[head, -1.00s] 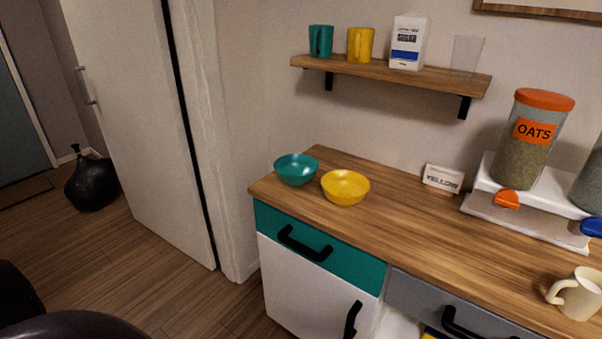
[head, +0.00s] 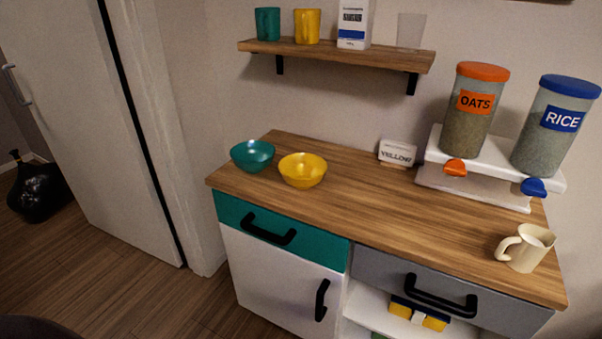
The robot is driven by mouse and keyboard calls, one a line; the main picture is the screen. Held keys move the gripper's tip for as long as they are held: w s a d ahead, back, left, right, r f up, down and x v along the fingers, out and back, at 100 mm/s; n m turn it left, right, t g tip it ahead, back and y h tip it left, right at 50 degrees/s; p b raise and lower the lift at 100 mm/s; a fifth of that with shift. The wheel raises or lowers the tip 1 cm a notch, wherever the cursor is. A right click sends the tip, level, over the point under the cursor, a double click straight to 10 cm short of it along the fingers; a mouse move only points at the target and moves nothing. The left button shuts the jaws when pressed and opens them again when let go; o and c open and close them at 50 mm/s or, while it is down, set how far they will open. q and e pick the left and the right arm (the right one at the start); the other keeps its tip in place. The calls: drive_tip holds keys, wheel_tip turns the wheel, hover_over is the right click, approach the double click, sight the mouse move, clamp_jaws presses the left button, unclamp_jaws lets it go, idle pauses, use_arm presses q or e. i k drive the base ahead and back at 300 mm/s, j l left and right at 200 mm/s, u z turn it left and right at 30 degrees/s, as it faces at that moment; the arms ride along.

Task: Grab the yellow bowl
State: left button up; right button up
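The yellow bowl (head: 303,171) stands upright on the wooden counter (head: 360,205), near its left end. It looks empty. A teal bowl (head: 252,156) stands close beside it on the left. Neither of my grippers is in the head view. Only a dark rounded shape shows at the bottom left corner.
A card reading YELLOW (head: 398,153) stands behind on the counter. OATS (head: 470,112) and RICE (head: 553,125) dispensers sit on a white stand at right. A cream pitcher (head: 525,247) is at front right. A shelf (head: 335,53) hangs above. The counter's middle is clear.

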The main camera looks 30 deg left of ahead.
sight(301, 171)
drive_tip(key=j, duration=0.4)
drive_tip(key=i+j+u, duration=0.15)
drive_tip(key=j, duration=0.7)
drive_tip(key=i+j+u, duration=0.15)
drive_tip(key=j, duration=0.65)
drive_tip(key=i+u, duration=0.05)
